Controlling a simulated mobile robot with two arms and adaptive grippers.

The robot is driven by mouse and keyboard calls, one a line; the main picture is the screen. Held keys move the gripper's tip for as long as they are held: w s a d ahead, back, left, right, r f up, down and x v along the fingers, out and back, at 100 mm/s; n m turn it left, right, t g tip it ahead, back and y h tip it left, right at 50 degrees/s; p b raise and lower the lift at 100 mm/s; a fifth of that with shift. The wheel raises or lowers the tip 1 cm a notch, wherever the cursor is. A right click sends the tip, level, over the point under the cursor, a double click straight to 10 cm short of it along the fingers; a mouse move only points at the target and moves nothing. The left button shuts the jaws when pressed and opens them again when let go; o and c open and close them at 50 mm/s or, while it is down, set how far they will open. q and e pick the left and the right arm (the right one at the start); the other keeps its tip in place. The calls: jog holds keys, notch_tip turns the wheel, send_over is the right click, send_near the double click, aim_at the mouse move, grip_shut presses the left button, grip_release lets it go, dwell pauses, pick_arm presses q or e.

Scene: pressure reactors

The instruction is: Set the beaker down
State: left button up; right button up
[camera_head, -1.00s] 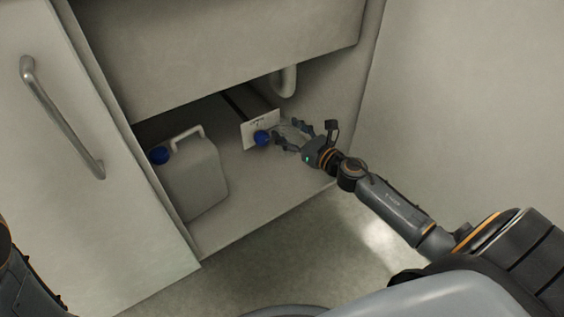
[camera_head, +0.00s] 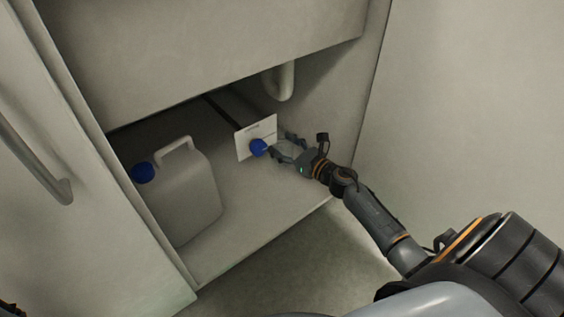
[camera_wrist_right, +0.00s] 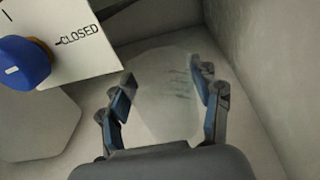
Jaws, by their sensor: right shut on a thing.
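The beaker (camera_wrist_right: 165,100) is clear and faint, and shows between the two fingers in the right wrist view, with some markings on its side. My right gripper (camera_wrist_right: 168,82) is shut on it, with one finger on each side. In the head view my right gripper (camera_head: 284,149) is inside the open cabinet, close to the blue knob. There the beaker is hard to make out. I cannot tell whether its base touches the cabinet floor (camera_head: 245,205).
A blue knob (camera_head: 258,147) on a white panel (camera_head: 265,130) reads "CLOSED" in the wrist view. A white canister (camera_head: 185,195) with a blue cap stands to the left. A drain pipe (camera_head: 280,82) hangs behind. The cabinet floor in front of the gripper is clear.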

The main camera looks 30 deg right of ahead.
jog(key=shift+f+b, duration=1.6)
jog(key=shift+f, duration=0.55)
jog(key=o, duration=1.2)
jog(key=shift+r, duration=0.1)
jog(key=shift+r+p, duration=0.25)
jog(key=shift+p, duration=0.2)
jog(key=p+v, duration=0.3)
jog(key=v, duration=0.7)
jog(key=shift+s+f+p, duration=0.1)
jog(key=shift+s+p, duration=0.25)
jog(key=shift+s, duration=0.05)
jog(key=shift+s+d, duration=0.2)
jog(key=shift+s, duration=0.4)
